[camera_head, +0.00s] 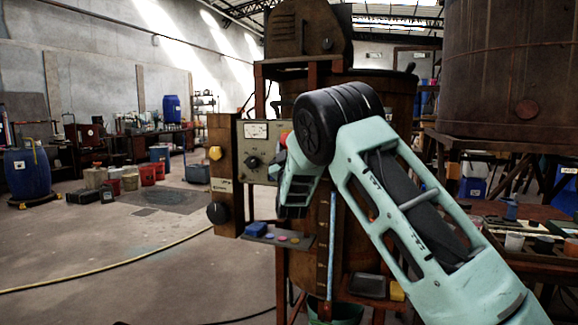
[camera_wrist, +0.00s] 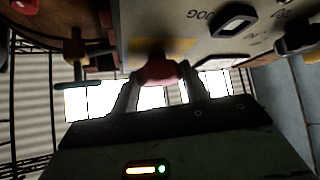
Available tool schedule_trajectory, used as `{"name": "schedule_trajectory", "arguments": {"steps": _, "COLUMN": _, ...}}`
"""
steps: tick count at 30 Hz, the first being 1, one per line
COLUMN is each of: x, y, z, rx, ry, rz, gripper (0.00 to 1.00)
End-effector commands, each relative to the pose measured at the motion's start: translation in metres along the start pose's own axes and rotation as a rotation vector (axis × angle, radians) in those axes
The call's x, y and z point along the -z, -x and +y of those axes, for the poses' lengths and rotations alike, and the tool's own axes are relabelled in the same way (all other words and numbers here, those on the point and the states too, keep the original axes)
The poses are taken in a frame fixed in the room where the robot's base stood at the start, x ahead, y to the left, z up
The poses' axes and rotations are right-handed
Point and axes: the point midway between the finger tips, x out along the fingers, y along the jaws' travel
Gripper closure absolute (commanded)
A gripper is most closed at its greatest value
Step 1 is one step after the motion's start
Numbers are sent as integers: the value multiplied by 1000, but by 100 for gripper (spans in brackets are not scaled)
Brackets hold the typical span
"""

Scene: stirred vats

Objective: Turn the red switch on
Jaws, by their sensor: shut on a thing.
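The red switch (camera_wrist: 158,70) is between the two fingers of my gripper (camera_wrist: 157,74) in the wrist view, in front of a yellow patch on the grey control panel (camera_wrist: 205,22). The fingers are shut on it from both sides. Which way the switch is turned cannot be told. In the head view the control panel (camera_head: 262,130) is on the front of the rusty vat. A bit of red (camera_head: 285,138) shows at its right edge, beside my arm. My arm hides the fingertips there.
Left of the panel is a brown post with a yellow knob (camera_head: 215,153) and a black knob (camera_head: 217,213). A black dial (camera_head: 253,161) is on the panel. A small shelf with coloured buttons (camera_head: 282,238) juts out below.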

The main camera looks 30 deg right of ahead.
Motion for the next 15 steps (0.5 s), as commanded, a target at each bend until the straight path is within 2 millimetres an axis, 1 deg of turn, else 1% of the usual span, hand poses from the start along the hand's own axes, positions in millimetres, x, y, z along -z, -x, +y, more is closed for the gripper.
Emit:
{"name": "schedule_trajectory", "arguments": {"steps": 1, "x": -8, "y": 8, "z": -6, "rx": -26, "ry": -26, "rz": -1, "gripper": 78}}
{"name": "schedule_trajectory", "arguments": {"steps": 15, "x": -4, "y": 4, "z": -7, "rx": -252, "ry": -252, "rz": -3, "gripper": 78}}
